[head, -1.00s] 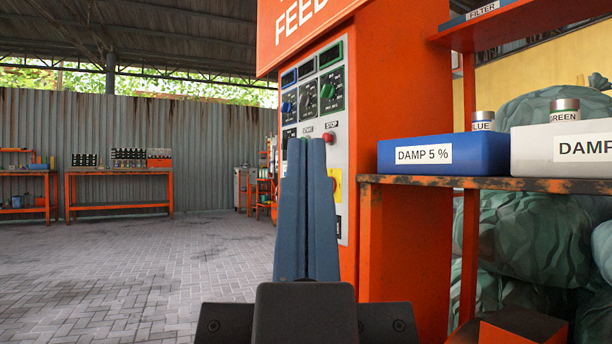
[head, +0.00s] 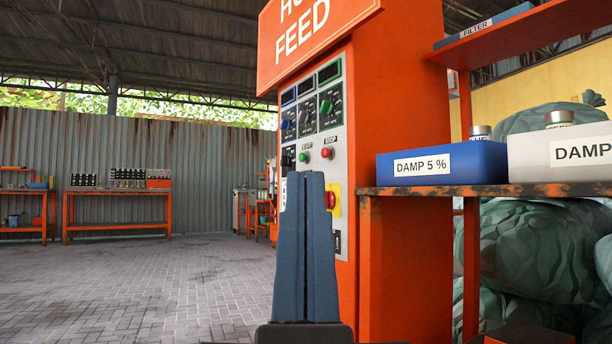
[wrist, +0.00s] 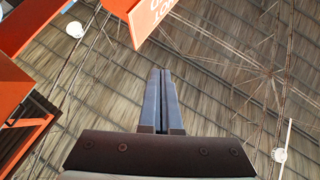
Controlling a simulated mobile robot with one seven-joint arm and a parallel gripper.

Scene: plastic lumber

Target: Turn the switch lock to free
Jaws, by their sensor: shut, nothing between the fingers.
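The orange feed cabinet (head: 390,150) carries a grey control panel on its left-facing side. A red rotary knob on a yellow plate (head: 336,207) sits lower. I cannot read which control is the switch lock. My gripper (head: 305,174) is shut and empty, pointing up in front of the panel and covering part of its lower area. In the wrist view my gripper (wrist: 160,71) points toward the roof.
A shelf (head: 480,190) to the right holds a blue box (head: 442,163) labelled DAMP 5 % and a white box (head: 560,152). Green sacks (head: 530,250) lie behind it. The paved floor (head: 150,290) to the left is open, with orange workbenches (head: 118,192) far back.

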